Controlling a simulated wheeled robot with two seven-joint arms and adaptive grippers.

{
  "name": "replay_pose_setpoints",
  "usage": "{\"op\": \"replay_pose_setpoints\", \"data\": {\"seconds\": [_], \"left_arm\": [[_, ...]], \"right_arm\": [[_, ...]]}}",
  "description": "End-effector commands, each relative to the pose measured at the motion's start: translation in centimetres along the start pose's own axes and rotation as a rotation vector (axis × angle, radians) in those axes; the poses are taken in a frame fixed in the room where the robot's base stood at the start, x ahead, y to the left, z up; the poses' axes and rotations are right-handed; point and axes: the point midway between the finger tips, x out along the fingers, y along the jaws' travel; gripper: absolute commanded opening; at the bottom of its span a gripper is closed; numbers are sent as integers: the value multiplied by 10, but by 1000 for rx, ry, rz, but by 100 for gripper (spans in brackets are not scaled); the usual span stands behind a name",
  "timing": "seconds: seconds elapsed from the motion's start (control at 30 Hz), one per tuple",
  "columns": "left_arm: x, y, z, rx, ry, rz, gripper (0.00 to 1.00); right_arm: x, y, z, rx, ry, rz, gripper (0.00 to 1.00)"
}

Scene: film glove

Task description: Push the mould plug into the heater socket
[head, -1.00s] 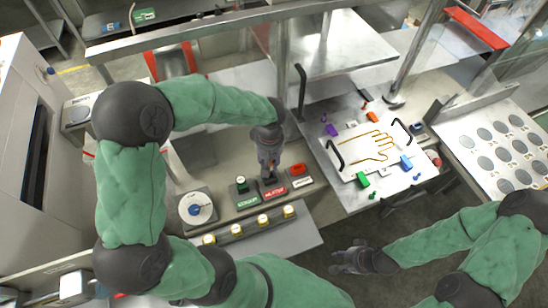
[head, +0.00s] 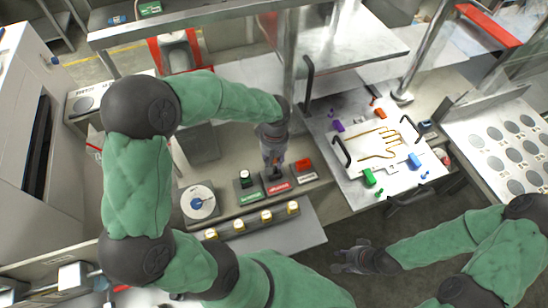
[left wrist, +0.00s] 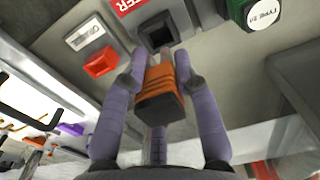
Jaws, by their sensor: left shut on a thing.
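The mould plug (left wrist: 160,92), an orange block with a dark end and pale prongs, is between the purple fingers of my left gripper (left wrist: 163,80). The gripper is shut on it. The heater socket (left wrist: 157,31) is a dark square opening in a raised housing under a red label. The prongs point at it from close by; I cannot tell whether they touch or enter it. In the head view my left gripper (head: 274,160) is just above the red-labelled socket housing (head: 278,187), and the plug is mostly hidden. My right gripper (head: 342,261) appears open and empty, low in the picture.
A dial (head: 199,202) is further left. The hand-shaped mould plate (head: 352,158) lies on a metal table to the right.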

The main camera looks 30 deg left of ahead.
Motion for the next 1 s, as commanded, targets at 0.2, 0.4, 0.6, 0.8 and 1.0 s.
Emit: {"op": "replay_pose_setpoints", "data": {"seconds": [0.2, 0.4, 0.6, 0.8, 1.0], "left_arm": [[22, 0, 0, 0, 0, 0, 0], [32, 0, 0, 0, 0, 0, 0], [33, 0, 0, 0, 0, 0, 0], [32, 0, 0, 0, 0, 0, 0], [33, 0, 0, 0, 0, 0, 0]], "right_arm": [[18, 6, -1, 0, 0, 0, 40], [25, 9, -1, 0, 0, 0, 40], [26, 9, -1, 0, 0, 0, 40], [25, 9, -1, 0, 0, 0, 40], [26, 9, -1, 0, 0, 0, 40]]}}
